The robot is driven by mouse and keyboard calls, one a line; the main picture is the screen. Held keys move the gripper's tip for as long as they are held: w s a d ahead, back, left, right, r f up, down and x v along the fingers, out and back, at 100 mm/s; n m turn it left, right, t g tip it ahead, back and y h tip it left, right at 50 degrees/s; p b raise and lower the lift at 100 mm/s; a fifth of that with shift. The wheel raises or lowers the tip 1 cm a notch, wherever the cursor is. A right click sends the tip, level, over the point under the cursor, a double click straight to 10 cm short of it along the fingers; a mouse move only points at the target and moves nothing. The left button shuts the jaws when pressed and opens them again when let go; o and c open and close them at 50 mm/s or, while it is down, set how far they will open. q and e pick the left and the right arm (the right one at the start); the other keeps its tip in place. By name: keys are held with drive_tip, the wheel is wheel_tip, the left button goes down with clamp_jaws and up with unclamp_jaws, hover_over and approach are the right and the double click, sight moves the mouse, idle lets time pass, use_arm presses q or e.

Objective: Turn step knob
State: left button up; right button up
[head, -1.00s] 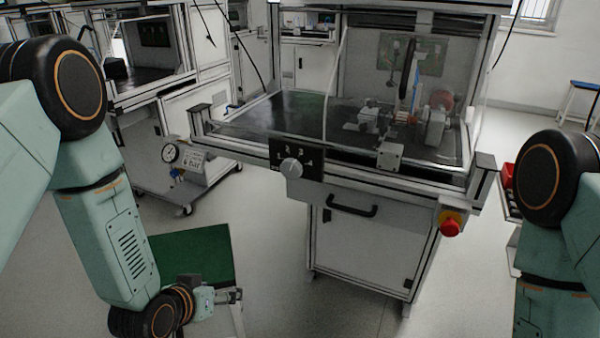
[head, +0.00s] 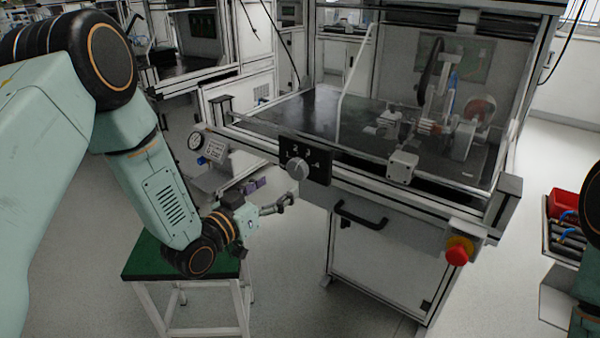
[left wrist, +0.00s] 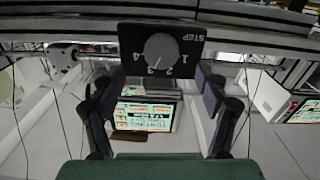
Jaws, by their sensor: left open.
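The step knob (head: 298,168) is a round grey dial on a black panel (head: 319,165) with numbers around it, on the front edge of the test bench. My left gripper (head: 284,202) is below and slightly left of the panel, apart from the knob. My right gripper is out of view.
A black handle (head: 361,215) and a red emergency button (head: 457,256) are on the bench front. A round gauge (head: 194,141) stands left of the panel. A green-topped stool (head: 150,262) is under my left arm. Red bins (head: 565,204) are at right.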

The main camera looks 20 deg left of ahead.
sight(294, 172)
use_arm(q)
drive_tip(key=b+x, duration=0.1)
drive_tip(key=x, duration=0.5)
drive_tip(key=shift+w+a+b, duration=0.15)
drive_tip(key=shift+w+b, duration=0.2)
drive_tip(key=shift+w+d+r, duration=0.15)
drive_tip(key=shift+w+d, duration=0.05)
drive_tip(key=shift+w, duration=0.15)
drive_tip(key=c, duration=1.2)
